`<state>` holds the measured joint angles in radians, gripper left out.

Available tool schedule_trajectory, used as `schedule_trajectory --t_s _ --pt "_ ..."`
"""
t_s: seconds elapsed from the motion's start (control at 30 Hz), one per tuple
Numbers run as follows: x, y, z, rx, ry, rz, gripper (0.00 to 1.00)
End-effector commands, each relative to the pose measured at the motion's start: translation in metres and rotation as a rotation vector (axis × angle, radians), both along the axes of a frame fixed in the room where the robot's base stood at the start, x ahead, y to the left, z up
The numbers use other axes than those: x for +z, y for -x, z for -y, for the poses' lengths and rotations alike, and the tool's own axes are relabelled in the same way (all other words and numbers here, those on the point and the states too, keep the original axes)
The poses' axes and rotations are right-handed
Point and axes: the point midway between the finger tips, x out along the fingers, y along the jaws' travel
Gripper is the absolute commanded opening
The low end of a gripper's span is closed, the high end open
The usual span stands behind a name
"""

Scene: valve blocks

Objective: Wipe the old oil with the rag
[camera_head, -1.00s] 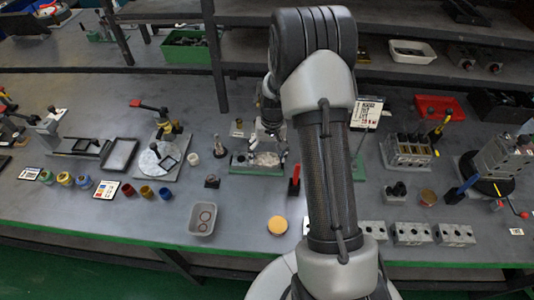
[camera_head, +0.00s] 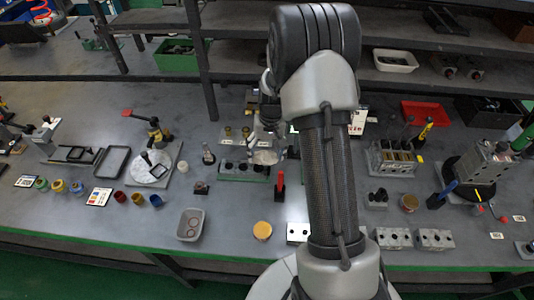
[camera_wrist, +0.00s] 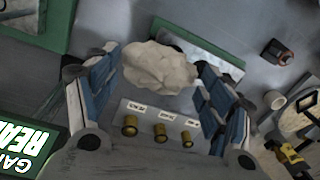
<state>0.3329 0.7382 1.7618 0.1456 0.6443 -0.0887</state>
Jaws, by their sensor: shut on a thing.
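A crumpled off-white rag (camera_wrist: 160,70) sits between the blue-padded fingers of my gripper (camera_wrist: 158,62) in the wrist view. The fingers are shut on it.
A red-handled upright tool (camera_head: 280,184) stands just right of the block. A grey tray (camera_head: 190,224) and a yellow round lid (camera_head: 262,231) are in front. Labelled brass cylinders (camera_wrist: 160,132) show in the wrist view.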

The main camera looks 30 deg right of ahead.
Motion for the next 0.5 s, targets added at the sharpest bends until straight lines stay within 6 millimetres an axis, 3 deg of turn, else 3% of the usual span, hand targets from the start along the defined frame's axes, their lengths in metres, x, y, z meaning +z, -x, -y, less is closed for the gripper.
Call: schedule_trajectory --t_s 0.2,0.5 --pt "0.022 -0.002 -0.002 0.002 0.000 0.001 0.55" --pt "0.026 -0.002 -0.003 0.002 0.000 0.000 0.55"
